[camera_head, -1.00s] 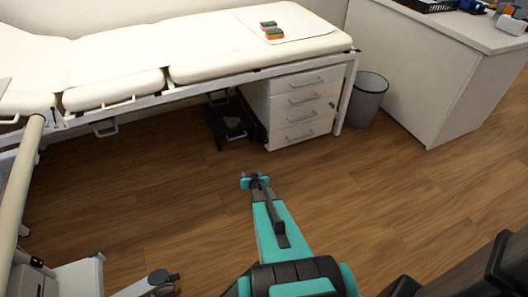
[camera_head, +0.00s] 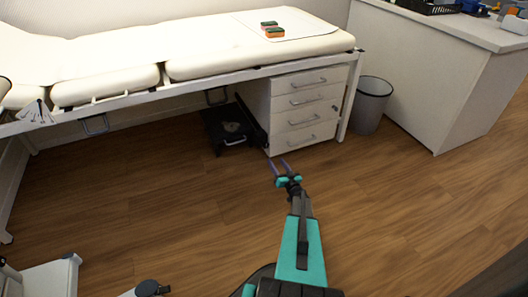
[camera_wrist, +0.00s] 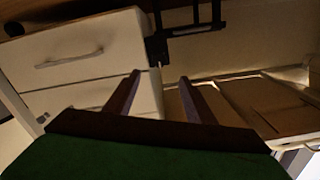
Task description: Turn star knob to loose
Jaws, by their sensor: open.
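I cannot make out a clear star knob in either view. At the left end of the couch frame in the head view, a small pale fitting with dark lines (camera_head: 38,112) shows, too small to identify. My gripper (camera_head: 280,165) is open and empty, held out in front of the drawer unit and apart from it. In the wrist view, the two fingers of my gripper (camera_wrist: 160,78) stand apart with nothing between them.
A cream padded couch (camera_head: 230,60) spans the back, with sponges (camera_head: 272,30) on top. Under it are a white drawer unit (camera_head: 305,105) and a black low object (camera_head: 228,128). A grey bin (camera_head: 371,105) stands right, by a white counter (camera_head: 425,80). Open wood floor (camera_head: 150,200) lies ahead.

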